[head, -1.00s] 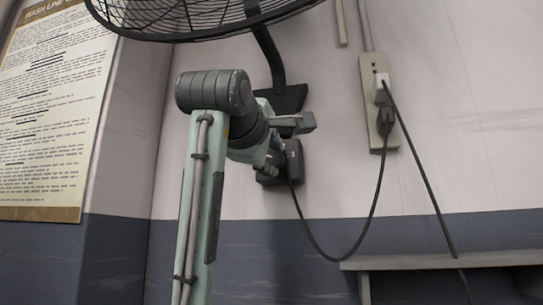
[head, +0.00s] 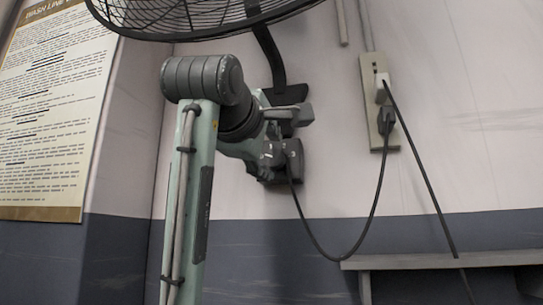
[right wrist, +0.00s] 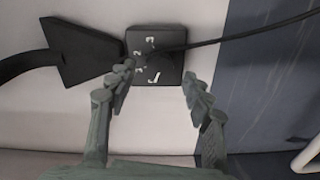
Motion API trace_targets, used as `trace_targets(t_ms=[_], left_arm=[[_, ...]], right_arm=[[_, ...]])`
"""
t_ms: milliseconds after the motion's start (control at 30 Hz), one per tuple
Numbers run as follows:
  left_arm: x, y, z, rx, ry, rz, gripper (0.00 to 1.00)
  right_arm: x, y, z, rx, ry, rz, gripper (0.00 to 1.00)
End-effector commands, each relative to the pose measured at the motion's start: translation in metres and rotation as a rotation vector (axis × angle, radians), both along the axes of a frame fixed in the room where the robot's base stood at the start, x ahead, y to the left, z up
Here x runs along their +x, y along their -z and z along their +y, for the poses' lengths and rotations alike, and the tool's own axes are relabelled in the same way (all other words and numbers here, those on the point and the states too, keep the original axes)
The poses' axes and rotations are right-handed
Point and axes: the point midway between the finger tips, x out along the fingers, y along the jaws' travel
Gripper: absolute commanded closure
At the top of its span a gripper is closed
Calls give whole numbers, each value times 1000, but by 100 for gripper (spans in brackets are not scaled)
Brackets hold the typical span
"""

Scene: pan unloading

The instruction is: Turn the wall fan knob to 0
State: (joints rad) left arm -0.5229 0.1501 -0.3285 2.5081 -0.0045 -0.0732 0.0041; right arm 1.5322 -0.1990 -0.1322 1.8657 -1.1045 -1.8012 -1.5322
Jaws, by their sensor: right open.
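The wall fan (head: 200,14) is at the top of the head view, cut off by the frame edge. Its black control box (head: 293,160) is on the wall below the fan bracket. In the right wrist view the box (right wrist: 172,42) shows white marks around a dark knob (right wrist: 160,60). The knob's setting is too unclear to read. My right gripper (right wrist: 158,73) is open, one finger to each side of the knob, with no clear contact. In the head view my right gripper (head: 267,160) is at the box and partly covers it. My left gripper is out of view.
A black cable (head: 375,200) hangs from the box to the wall outlet (head: 377,100); it also crosses the right wrist view (right wrist: 240,35). The fan bracket (head: 285,97) is just above my gripper. A shelf (head: 440,261) is at lower right, a notice (head: 55,110) at left.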

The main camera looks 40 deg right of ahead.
Motion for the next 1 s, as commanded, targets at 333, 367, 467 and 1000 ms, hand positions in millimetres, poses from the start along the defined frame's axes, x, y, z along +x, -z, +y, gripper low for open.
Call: trace_targets(t_ms=[333,367,467,1000], left_arm=[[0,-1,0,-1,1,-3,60],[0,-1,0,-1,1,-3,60],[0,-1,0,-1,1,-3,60],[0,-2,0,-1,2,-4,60]], right_arm=[[-47,-1,56,-1,-3,-3,49],[-50,-1,59,-2,-4,-3,49],[-57,-1,67,-1,-3,-1,49],[-62,0,73,-1,-1,1,49]])
